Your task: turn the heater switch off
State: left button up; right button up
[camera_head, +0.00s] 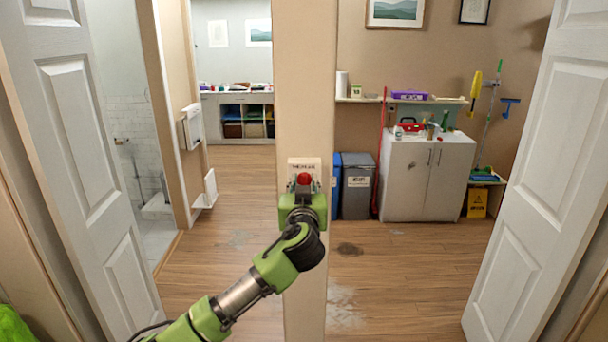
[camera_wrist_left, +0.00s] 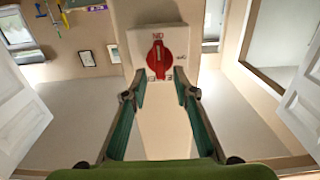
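The heater switch is a pale plate (camera_head: 304,164) with a red rotary knob (camera_head: 304,179) on the front of the beige post. In the left wrist view the plate (camera_wrist_left: 131,45) shows upside down, with the red knob (camera_wrist_left: 159,60) on it. The knob's long axis stands about upright in that view. Small lettering surrounds it, partly unreadable. My left gripper (camera_head: 304,187) is in front of the switch. In the left wrist view its fingers (camera_wrist_left: 160,88) are open, with the tips on either side just short of the knob. Contact cannot be told. My right gripper is out of view.
The narrow post (camera_head: 304,90) stands between two openings. White panelled doors flank me at left (camera_head: 75,130) and right (camera_head: 545,170). Beyond are a white cabinet (camera_head: 425,185), a grey bin (camera_head: 357,190) and a red pole (camera_head: 381,150). The wooden floor between is largely clear.

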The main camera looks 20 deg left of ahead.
pick_arm(q)
jog(key=shift+w+a, duration=0.1)
jog(key=shift+w, duration=0.25)
grip_shut()
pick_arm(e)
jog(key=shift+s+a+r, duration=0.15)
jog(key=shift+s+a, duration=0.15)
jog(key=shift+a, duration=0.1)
